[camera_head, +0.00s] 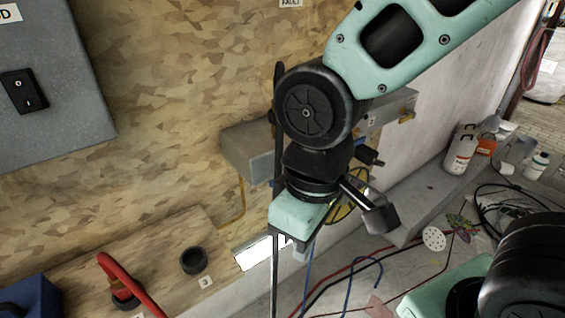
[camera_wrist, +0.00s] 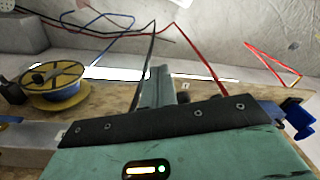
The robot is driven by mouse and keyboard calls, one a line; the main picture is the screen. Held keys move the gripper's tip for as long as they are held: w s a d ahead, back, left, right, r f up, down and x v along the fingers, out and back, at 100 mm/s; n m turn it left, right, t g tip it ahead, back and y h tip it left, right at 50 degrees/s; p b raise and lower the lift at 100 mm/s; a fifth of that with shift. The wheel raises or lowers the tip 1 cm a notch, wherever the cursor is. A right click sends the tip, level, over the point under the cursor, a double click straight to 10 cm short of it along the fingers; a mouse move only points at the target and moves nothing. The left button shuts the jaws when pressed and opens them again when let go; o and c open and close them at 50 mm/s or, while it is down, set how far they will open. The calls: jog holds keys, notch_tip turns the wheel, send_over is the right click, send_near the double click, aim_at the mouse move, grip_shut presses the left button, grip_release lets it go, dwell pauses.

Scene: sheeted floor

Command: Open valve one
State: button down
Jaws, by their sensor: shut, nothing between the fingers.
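My gripper (camera_head: 299,248) hangs in front of the wooden panel in the head view, its fingertips partly hidden behind its own body. In the wrist view its teal finger part (camera_wrist: 156,88) points up the picture; the gripper is shut and empty. A small tag (camera_wrist: 186,86) that seems to read 1 lies just right of the finger, beside a small dark round part (camera_wrist: 183,98). I cannot tell whether this part is valve one. A blue handle-like part (camera_wrist: 299,118) shows at the right edge. No clear contact with the gripper shows.
A red curved handle (camera_head: 128,283) and a black ring (camera_head: 193,261) sit on the wooden ledge at lower left. A grey cabinet (camera_head: 55,90) is at upper left. A yellow-rimmed blue spool (camera_wrist: 53,82) stands left of the gripper. Bottles (camera_head: 461,150) and loose cables are at right.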

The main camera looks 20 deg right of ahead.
jog(key=w+d+r+m+p, duration=0.2)
jog(key=w+r+p, duration=0.3)
jog(key=w+p, duration=0.3)
jog(key=w+d+r+m+p, duration=0.2)
jog(key=w+r+p, duration=0.4)
jog(key=w, duration=0.7)
jog(key=p, duration=0.2)
jog(key=shift+h+p, duration=0.3)
jog(key=shift+p, duration=0.05)
notch_tip(320, 180, down, 14)
jog(key=p, duration=0.4)
jog(key=shift+p, duration=0.4)
jog(key=shift+s, duration=0.1)
